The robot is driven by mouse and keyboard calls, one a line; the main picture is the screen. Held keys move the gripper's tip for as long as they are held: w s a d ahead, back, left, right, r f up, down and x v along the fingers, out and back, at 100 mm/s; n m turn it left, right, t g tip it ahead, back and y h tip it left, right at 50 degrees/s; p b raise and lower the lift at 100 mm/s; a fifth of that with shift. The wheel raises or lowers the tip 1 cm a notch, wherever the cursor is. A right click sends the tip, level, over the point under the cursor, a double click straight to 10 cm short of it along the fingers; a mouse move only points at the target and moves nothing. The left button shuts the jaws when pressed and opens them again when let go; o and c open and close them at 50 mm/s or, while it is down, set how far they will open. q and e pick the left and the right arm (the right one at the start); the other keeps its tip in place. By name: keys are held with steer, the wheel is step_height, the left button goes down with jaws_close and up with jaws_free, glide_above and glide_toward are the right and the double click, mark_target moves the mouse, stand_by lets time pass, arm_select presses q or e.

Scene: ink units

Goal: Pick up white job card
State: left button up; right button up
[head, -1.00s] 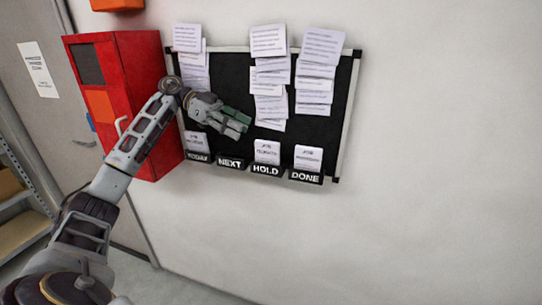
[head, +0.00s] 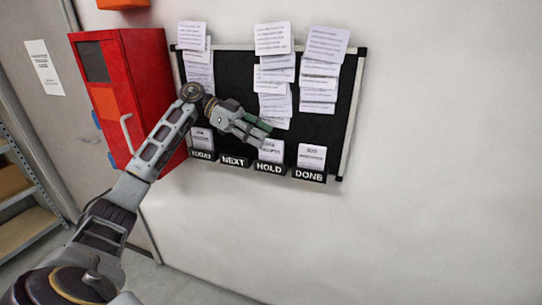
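White job cards stand in the labelled pockets along the bottom of the black board (head: 316,128). One card (head: 202,139) is in the leftmost pocket, one card (head: 271,150) is in the HOLD pocket (head: 269,168), and one card (head: 311,157) is in the DONE pocket (head: 309,175). No card shows above the NEXT pocket (head: 233,161), though my arm partly covers that area. My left gripper (head: 262,130) is in front of the board, just above the HOLD card. Its fingers look apart with nothing visible between them. My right gripper is not in view.
Overlapping white paper sheets (head: 272,40) hang in columns on the upper board. A red cabinet (head: 145,80) with a handle stands left of the board, close to my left arm. Bare wall (head: 430,150) lies to the right. A shelf (head: 25,215) is at the far left.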

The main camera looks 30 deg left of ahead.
mark_target(283, 147)
arm_select(q)
steer(key=shift+x, duration=1.15)
steer(key=shift+d, duration=0.1)
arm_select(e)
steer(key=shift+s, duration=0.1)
arm_select(q)
steer(key=shift+x, duration=2.4)
steer(key=shift+w+d+f, duration=0.1)
steer(key=shift+w+f, duration=0.05)
steer(key=shift+f, duration=0.1)
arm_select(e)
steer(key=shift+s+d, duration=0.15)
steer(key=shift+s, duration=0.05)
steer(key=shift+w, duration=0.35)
